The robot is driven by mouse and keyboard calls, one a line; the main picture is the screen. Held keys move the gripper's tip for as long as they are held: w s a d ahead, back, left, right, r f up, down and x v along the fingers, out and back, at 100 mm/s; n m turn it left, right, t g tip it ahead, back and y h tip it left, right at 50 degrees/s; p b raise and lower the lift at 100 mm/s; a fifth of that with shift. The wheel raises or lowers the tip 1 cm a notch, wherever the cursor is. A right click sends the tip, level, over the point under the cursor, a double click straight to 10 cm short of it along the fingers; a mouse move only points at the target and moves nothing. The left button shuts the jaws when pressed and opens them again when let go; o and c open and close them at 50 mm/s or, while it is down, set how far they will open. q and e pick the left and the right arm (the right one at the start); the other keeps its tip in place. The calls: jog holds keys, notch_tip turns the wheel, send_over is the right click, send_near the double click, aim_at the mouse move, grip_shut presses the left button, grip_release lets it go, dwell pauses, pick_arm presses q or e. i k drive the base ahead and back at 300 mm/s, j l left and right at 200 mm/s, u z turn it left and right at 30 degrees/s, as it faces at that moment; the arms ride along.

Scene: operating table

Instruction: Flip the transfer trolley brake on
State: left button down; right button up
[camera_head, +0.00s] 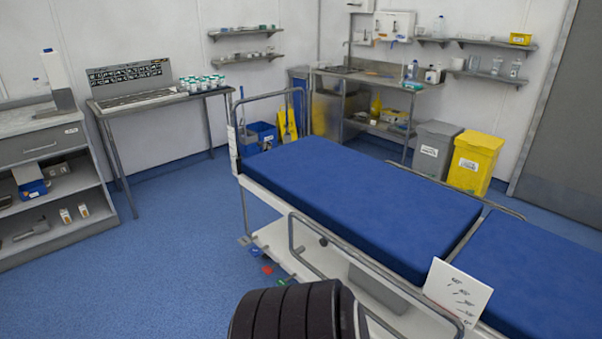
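The transfer trolley (280,238) stands from the middle to the right, with a blue mattress (350,195) on a white frame and grey side rails. Low at its near left side are small coloured pedals: a blue one (256,251), a red one (267,269) and a green one (285,281). No label is readable on them, so I cannot tell which works the brake or its setting. A dark ribbed form at the bottom edge hides part of the trolley's lower side. No gripper fingers show for either of my arms.
Blue floor (170,270) is open left of the trolley. A shelf unit (40,150) and a narrow table with bottles (160,97) stand along the left wall. A grey bin (436,150) and a yellow bin (474,163) stand behind the trolley. A white card (457,294) leans at its near side.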

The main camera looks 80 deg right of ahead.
aim_at(268, 270)
jog(key=z, duration=2.4)
